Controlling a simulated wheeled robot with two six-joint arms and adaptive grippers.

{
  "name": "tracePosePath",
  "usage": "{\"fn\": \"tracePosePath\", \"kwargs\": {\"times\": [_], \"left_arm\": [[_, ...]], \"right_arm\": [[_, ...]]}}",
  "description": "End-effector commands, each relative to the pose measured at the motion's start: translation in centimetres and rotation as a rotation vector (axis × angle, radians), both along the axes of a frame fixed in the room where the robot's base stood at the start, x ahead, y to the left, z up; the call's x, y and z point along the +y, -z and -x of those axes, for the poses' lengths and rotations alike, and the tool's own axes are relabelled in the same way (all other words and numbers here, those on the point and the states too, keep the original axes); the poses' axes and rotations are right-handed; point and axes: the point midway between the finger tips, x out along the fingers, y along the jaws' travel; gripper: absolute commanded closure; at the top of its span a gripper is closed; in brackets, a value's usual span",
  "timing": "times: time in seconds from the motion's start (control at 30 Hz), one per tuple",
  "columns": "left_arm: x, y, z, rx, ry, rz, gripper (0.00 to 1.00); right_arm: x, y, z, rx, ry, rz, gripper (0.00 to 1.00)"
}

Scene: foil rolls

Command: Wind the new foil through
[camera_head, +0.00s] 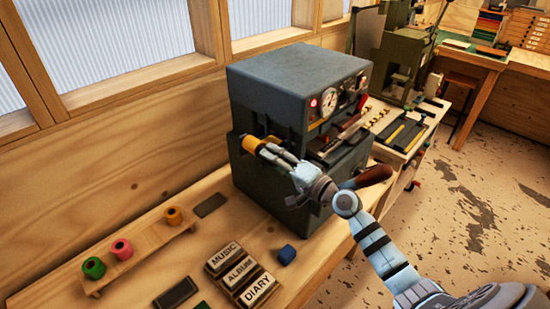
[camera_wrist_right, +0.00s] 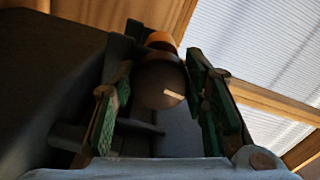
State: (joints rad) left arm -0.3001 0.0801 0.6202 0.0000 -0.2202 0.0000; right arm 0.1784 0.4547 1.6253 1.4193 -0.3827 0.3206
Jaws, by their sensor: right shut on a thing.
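The grey foil machine (camera_head: 290,85) stands on the wooden bench, with a lit red lamp and a dial on its front. A gold foil roll (camera_head: 262,146) sits at its left side; an orange-gold band also shows in the right wrist view (camera_wrist_right: 160,40). My right gripper (camera_head: 279,153) is at the roll's near end. In the wrist view its green-padded fingers (camera_wrist_right: 163,100) stand either side of a round dark brown knob (camera_wrist_right: 160,85) with a pale mark, shut on it. The foil's path inside the machine is hidden. My left gripper is not in view.
A wooden rack (camera_head: 140,255) at the left holds green (camera_head: 94,267), pink (camera_head: 122,249) and orange (camera_head: 173,215) rolls. MUSIC, ALBUM and DIARY blocks (camera_head: 240,272) and a blue block (camera_head: 287,254) lie on the bench. A brown handle (camera_head: 375,175) sticks out beside my arm.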

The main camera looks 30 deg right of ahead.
Motion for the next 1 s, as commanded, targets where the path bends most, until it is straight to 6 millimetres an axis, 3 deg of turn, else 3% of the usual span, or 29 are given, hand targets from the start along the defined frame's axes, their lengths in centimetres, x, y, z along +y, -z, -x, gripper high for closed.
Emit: {"fn": "tracePosePath", "kwargs": {"times": [0.5,1.0], "left_arm": [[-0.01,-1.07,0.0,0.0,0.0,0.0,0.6],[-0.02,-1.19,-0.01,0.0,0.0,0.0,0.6]], "right_arm": [[-0.01,-0.14,0.01,0.12,0.0,-0.342,0.88],[-0.01,-0.09,0.01,0.142,0.0,-0.408,0.88]]}}
